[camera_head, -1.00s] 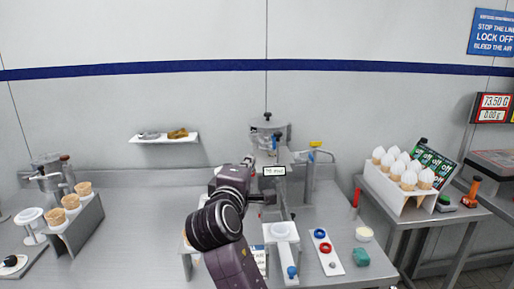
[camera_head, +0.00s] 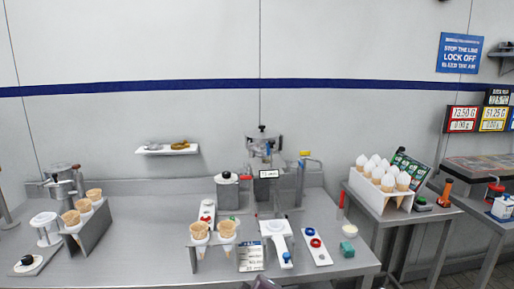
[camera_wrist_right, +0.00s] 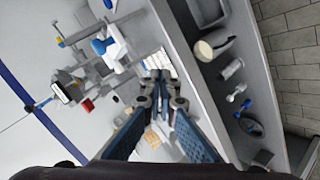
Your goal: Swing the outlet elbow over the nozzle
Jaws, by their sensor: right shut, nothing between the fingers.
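The filling machine, with a steel pot (camera_head: 262,142) on top and a small display (camera_head: 268,174) in front, stands by the back wall. A bent pipe (camera_head: 313,162) with a blue part and a yellow cap rises at its right; I cannot tell for certain whether it is the outlet elbow. The nozzle is too small to make out. The machine also shows sideways in the right wrist view (camera_wrist_right: 68,90). My right gripper (camera_wrist_right: 160,82) is shut and empty, apart from the machine in that view. My left gripper is not in view.
Cones stand in a holder (camera_head: 213,241) in front and in a rack (camera_head: 92,229) at left. A white slide with a blue knob (camera_head: 286,256) and a plate with rings (camera_head: 318,253) lie nearby. Filled cones (camera_head: 382,176) stand on the right table.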

